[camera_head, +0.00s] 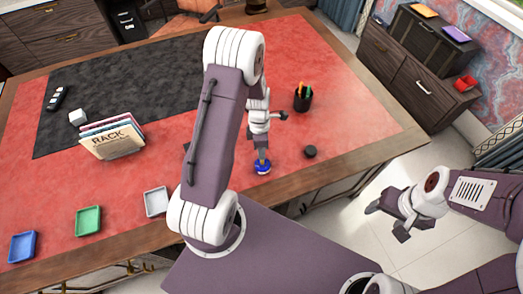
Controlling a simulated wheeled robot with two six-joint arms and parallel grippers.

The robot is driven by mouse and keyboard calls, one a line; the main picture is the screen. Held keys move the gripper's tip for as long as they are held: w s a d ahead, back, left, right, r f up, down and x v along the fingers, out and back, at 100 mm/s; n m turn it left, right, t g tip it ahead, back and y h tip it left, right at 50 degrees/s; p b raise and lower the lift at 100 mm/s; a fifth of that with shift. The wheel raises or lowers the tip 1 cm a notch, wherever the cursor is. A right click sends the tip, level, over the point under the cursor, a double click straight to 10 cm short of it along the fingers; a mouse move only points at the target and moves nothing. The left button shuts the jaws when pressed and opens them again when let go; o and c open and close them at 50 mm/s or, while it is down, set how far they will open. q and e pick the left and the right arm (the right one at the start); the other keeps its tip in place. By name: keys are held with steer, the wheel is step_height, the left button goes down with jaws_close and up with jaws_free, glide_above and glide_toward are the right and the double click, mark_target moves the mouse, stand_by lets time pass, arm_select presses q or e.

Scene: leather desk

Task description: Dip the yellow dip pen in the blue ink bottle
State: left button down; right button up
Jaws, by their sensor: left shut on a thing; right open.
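The blue ink bottle (263,168) stands on the red desk top near its front edge, right of my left arm. My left gripper (262,157) points down at it, and its jaws are shut at the bottle's top. The jaws cover part of the bottle, so its mouth is hidden. A dark pen cup (303,99) stands behind and to the right, with several coloured pens in it. Orange and green tips show there; I cannot clearly single out the yellow dip pen. My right gripper (388,216) is open and empty, beyond the desk's front edge above the floor.
A small black round object (310,152) lies right of the bottle. A white tray (156,201), a green tray (88,221) and a blue tray (22,247) line the front left.

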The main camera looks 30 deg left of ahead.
arm_select(q)
steer(key=shift+f, duration=0.45)
stand_by(1.6)
step_height(320, 180, up, 7)
steer(key=p, duration=0.7)
steer(key=shift+r, duration=0.1)
steer(key=shift+d+f, duration=0.1)
steer(key=shift+f, duration=0.1)
steer(key=w+d+r+m+b, duration=0.2)
steer(key=w+d+m+b, duration=0.1)
steer(key=d, duration=0.1)
steer(key=s+r+m, duration=0.1)
steer(key=m, duration=0.6)
steer(key=s+r+m+y+b, duration=0.1)
steer(key=m, duration=0.6)
steer(key=s+r+m+y, duration=0.1)
steer(key=r+m, duration=0.1)
steer(key=m, duration=0.5)
steer(key=shift+s+d+r+t, duration=0.1)
steer(key=shift+s+d+t, duration=0.2)
